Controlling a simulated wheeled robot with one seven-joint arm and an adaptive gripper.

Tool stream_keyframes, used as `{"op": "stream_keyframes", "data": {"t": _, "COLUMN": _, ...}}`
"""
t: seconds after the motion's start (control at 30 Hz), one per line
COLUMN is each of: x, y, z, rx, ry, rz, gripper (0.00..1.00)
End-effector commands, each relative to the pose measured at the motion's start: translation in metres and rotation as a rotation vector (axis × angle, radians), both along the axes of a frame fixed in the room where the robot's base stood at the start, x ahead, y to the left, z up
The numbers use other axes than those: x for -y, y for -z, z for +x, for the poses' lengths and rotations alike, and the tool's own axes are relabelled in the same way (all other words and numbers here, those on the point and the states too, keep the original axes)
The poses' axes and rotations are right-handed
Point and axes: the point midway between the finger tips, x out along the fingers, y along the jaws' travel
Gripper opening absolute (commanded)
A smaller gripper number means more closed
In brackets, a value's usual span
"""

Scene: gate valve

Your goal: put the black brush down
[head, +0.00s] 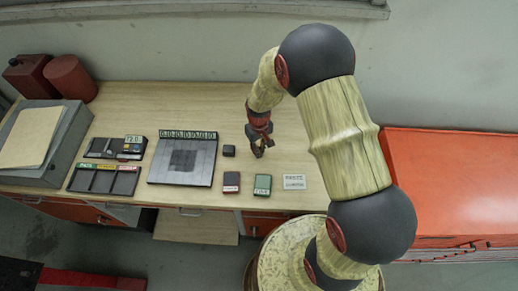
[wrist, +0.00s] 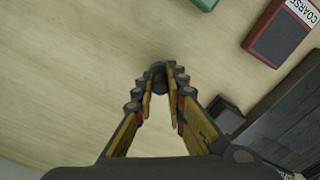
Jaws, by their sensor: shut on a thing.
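My gripper (head: 258,150) is over the wooden bench, to the right of a small black block (head: 229,150). In the wrist view its fingers (wrist: 159,78) are closed on a small dark round piece, which I take to be the black brush (wrist: 158,72). Only a bit of the brush shows between the fingertips; the rest is hidden. I cannot tell whether it touches the bench.
The small black block also shows in the wrist view (wrist: 226,112). A dark gridded board (head: 183,176) lies left. Red (head: 231,182) and green (head: 263,185) blocks and a white label (head: 294,182) lie near the front edge. Bare wood (head: 290,150) is right of my gripper.

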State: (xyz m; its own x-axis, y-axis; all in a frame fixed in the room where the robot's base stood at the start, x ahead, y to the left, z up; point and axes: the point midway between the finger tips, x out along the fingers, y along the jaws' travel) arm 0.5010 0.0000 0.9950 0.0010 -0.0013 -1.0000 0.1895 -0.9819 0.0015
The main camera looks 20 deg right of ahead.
Motion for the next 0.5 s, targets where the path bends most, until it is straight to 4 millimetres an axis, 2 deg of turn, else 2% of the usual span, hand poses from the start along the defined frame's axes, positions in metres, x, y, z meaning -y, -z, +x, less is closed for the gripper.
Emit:
{"op": "stream_keyframes", "data": {"t": 0.2, "x": -0.0001, "y": 0.0042, "z": -0.0005, "rx": -0.001, "ry": 0.000, "rz": 0.000, "gripper": 0.00}}
{"op": "stream_keyframes", "data": {"t": 0.23, "x": -0.0001, "y": 0.0033, "z": -0.0005, "rx": -0.001, "ry": 0.000, "rz": 0.000, "gripper": 0.15}}
{"op": "stream_keyframes", "data": {"t": 0.5, "x": -0.0002, "y": 0.0029, "z": -0.0007, "rx": -0.001, "ry": 0.000, "rz": 0.000, "gripper": 0.30}}
